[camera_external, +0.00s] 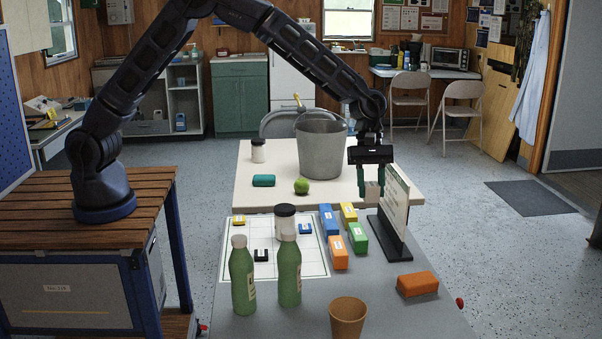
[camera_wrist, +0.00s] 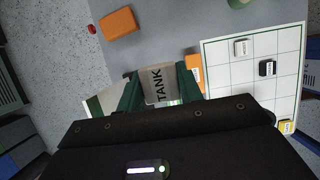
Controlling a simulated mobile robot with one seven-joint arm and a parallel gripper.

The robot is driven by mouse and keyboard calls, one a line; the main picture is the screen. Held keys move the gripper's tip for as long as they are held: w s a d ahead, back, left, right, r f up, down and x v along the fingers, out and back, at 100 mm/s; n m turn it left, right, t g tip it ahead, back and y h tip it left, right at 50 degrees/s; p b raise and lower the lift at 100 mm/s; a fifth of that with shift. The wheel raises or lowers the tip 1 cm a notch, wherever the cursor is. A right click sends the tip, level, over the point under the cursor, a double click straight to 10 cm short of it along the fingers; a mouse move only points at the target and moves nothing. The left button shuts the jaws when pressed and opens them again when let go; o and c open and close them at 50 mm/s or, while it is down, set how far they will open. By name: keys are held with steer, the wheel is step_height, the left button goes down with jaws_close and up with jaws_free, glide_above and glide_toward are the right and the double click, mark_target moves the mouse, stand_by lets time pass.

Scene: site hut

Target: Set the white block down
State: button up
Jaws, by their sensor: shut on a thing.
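My gripper (camera_external: 371,194) points down, its two green fingers shut on the white block (camera_external: 371,189). In the wrist view the white block (camera_wrist: 158,84) sits between the fingers with the label "TANK" facing the camera. In the external view the block is next to the upper left part of the upright sign board (camera_external: 396,205). It appears held above the grey table (camera_external: 385,310); the exact height and any contact with the board cannot be told.
Blue (camera_external: 328,219), yellow (camera_external: 348,213), green (camera_external: 357,238) and orange (camera_external: 338,253) blocks stand left of the board. Another orange block (camera_external: 417,285) lies front right. A white grid sheet (camera_external: 235,268), green bottles (camera_external: 243,280) and a brown cup (camera_external: 348,318) are nearby.

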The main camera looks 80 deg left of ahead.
mark_target(372, 183)
steer(key=shift+r, duration=0.15)
step_height(372, 183, up, 5)
steer(key=shift+r, duration=0.15)
steer(key=w+a+n+t, duration=0.1)
steer(key=w+a+n, duration=0.25)
steer(key=a, duration=1.05)
steer(key=w+a+n+t, duration=0.15)
steer(key=w+a, duration=0.25)
steer(key=a, duration=1)
steer(key=s+a+n+y, duration=0.15)
steer(key=a+n, duration=0.25)
steer(key=a, duration=2.1)
steer(key=s+a+n+t+y, duration=0.1)
steer(key=s+a+n, duration=0.2)
steer(key=s+a, duration=0.9)
steer(key=s+a+n+y, duration=0.1)
steer(key=s+a+n, duration=0.35)
steer(key=a, duration=1.35)
steer(key=s+a+n+t+y, duration=0.1)
steer(key=s+a, duration=0.9)
steer(key=a, duration=0.5)
steer(key=shift+n, duration=0.25)
steer(key=f, duration=2.5)
steer(key=shift+s+a+f, duration=0.15)
steer(key=shift+s+a, duration=0.05)
steer(key=shift+s, duration=0.05)
